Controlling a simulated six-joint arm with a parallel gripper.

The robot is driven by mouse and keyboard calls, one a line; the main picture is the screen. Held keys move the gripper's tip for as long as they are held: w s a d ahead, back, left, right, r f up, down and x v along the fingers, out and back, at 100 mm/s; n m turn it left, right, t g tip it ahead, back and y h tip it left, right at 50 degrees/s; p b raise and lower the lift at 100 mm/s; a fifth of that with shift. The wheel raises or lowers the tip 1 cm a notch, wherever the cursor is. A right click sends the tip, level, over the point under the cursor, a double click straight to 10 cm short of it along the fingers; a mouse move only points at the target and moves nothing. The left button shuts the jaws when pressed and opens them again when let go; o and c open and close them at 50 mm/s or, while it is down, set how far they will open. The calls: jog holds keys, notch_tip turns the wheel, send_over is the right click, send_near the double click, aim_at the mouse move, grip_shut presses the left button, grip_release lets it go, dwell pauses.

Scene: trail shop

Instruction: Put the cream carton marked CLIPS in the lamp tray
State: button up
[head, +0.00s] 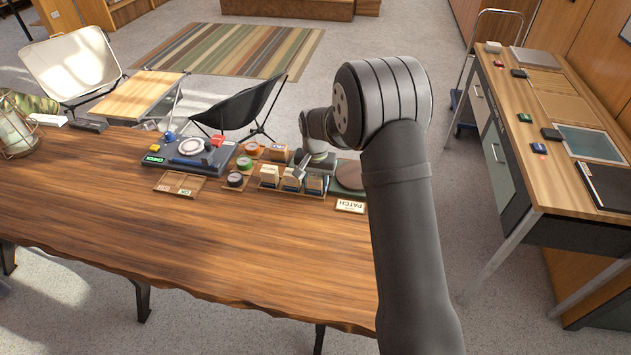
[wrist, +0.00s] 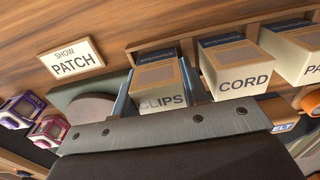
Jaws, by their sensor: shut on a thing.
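The cream carton marked CLIPS (wrist: 161,92) stands at the left end of a row in the wrist view, its lower lettering partly covered by my gripper. My gripper (wrist: 156,76) is shut on this carton, with a bluish finger at its left side. The carton appears to be still in the row beside the CORD carton (wrist: 236,77). In the head view my gripper (head: 315,172) is down at the right end of the carton rack. Two headlamps, purple (wrist: 22,110) and pink (wrist: 50,130), show at the left in the wrist view. I cannot make out the lamp tray around them.
Another cream carton (wrist: 296,52) stands right of CORD. A two-part wooden tray (head: 181,183) lies left on the table. The table's front (head: 190,240) is clear. A second table (head: 545,100) stands right.

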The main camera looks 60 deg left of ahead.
jog(key=shift+f, duration=0.1)
jog(key=o, duration=1.1)
jog(key=shift+c, duration=0.2)
jog(key=shift+d, duration=0.1)
jog(key=shift+w, duration=0.1)
jog(key=shift+c, duration=0.7)
